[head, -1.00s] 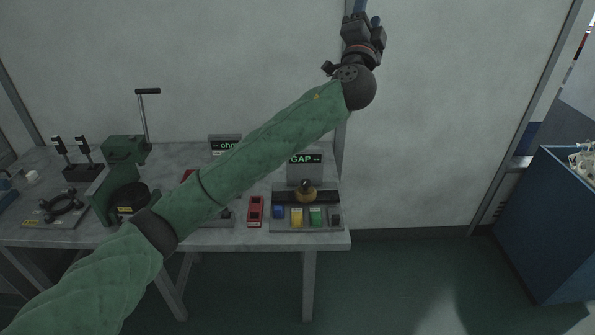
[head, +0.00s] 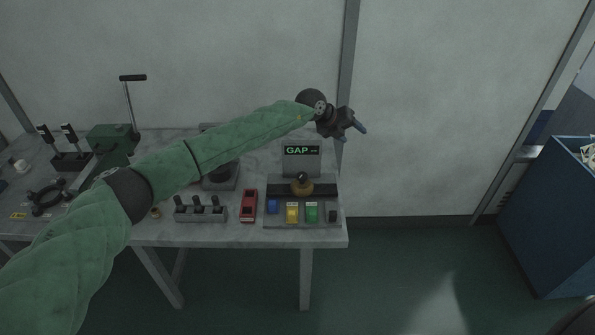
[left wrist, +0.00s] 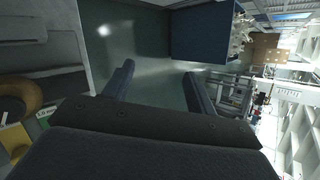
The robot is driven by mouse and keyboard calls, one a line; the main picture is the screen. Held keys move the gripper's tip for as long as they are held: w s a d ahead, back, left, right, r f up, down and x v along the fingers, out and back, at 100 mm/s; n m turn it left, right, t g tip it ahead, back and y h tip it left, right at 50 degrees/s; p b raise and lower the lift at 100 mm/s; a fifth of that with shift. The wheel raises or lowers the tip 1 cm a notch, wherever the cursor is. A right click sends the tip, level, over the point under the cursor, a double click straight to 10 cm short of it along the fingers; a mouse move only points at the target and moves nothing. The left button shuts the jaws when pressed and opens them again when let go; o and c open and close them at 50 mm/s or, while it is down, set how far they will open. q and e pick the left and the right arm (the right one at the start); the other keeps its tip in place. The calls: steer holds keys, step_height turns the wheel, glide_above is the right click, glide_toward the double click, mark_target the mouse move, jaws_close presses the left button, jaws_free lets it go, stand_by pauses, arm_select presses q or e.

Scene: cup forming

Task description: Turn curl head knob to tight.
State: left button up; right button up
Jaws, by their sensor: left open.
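A grey device with a lit GAP display (head: 302,150) stands at the right end of the bench. A brass round piece with a dark knob (head: 302,186) sits on it, above coloured buttons; I cannot read any tight mark. The brass piece shows partly at the left edge of the left wrist view (left wrist: 18,98). My left gripper (head: 351,132) is open and empty, above and right of the display, apart from the device. Its two fingers are spread in the left wrist view (left wrist: 158,72). My right gripper is not in view.
A red device (head: 248,205) and a block of dark levers (head: 200,212) lie left of the GAP device on the bench (head: 270,240). A green press (head: 112,140) stands farther left, partly behind my arm. A blue bin (head: 550,220) stands at right; floor between is clear.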

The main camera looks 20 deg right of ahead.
arm_select(q)
steer(key=w+a+f+n+y, duration=0.25)
steer(key=a+f+y, duration=0.35)
steer(key=a, duration=0.3)
steer(key=n+g+y, duration=0.1)
steer(key=n+y, duration=0.1)
steer(key=y, duration=0.1)
glide_above(302, 175)
steer(key=shift+w+f+m, duration=0.1)
steer(key=shift+f+m, duration=0.15)
steer(key=shift+f, duration=0.25)
steer(key=shift+f+p, duration=0.4)
steer(key=shift+f, duration=0.2)
steer(key=shift+f+p, duration=1.35)
steer(key=shift+f, duration=2)
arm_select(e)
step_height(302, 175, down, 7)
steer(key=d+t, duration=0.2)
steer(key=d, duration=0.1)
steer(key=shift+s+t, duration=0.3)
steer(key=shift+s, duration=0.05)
arm_select(q)
steer(key=shift+c, duration=0.5)
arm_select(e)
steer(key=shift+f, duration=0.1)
arm_select(q)
steer(key=c, duration=0.9)
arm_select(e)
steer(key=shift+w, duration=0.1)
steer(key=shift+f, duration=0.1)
